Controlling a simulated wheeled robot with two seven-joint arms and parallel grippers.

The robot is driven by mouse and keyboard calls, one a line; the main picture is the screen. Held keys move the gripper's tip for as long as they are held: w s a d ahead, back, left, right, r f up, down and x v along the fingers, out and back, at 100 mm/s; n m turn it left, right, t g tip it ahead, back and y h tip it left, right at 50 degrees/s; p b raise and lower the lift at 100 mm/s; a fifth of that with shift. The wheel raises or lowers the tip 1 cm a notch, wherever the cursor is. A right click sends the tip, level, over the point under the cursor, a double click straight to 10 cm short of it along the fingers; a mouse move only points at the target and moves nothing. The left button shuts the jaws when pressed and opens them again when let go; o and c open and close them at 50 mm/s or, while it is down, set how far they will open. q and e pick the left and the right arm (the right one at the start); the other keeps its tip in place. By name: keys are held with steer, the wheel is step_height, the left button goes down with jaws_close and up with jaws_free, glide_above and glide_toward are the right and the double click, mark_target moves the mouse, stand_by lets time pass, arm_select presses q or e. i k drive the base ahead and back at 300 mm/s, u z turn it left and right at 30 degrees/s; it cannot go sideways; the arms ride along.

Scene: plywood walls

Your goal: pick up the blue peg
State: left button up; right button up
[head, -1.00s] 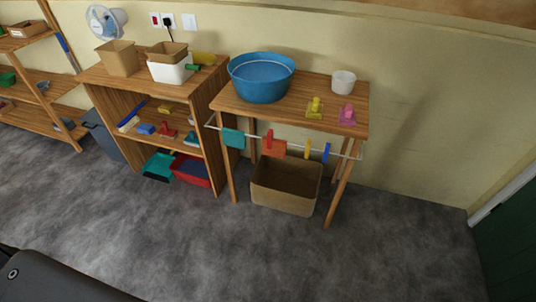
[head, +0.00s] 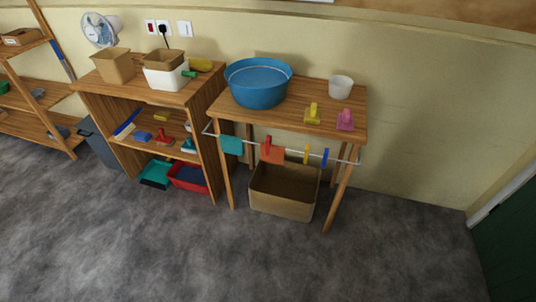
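The blue peg (head: 325,157) hangs upright on a pale rail (head: 288,148) along the front of a wooden table (head: 285,115). It is the peg farthest right on the rail. A yellow peg (head: 307,154) hangs just left of it. A red peg (head: 267,145) sits further left, beside or over an orange cloth (head: 276,155); a teal cloth (head: 231,145) hangs near the rail's left end. Neither of my grippers is in view.
A blue basin (head: 258,92), a white cup (head: 341,87), a yellow item (head: 312,116) and a pink item (head: 345,119) stand on the table. A cardboard box (head: 283,197) is under it. A shelf unit (head: 210,115) stands left. The grey floor in front is clear.

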mark_target(327, 150)
steer(key=k, duration=1.35)
steer(key=u, duration=0.35)
steer(key=i, duration=0.5)
steer(key=u, duration=0.7)
steer(key=i, duration=0.9)
steer(key=z, duration=0.45)
steer(key=i, duration=0.5)
steer(key=z, duration=0.45)
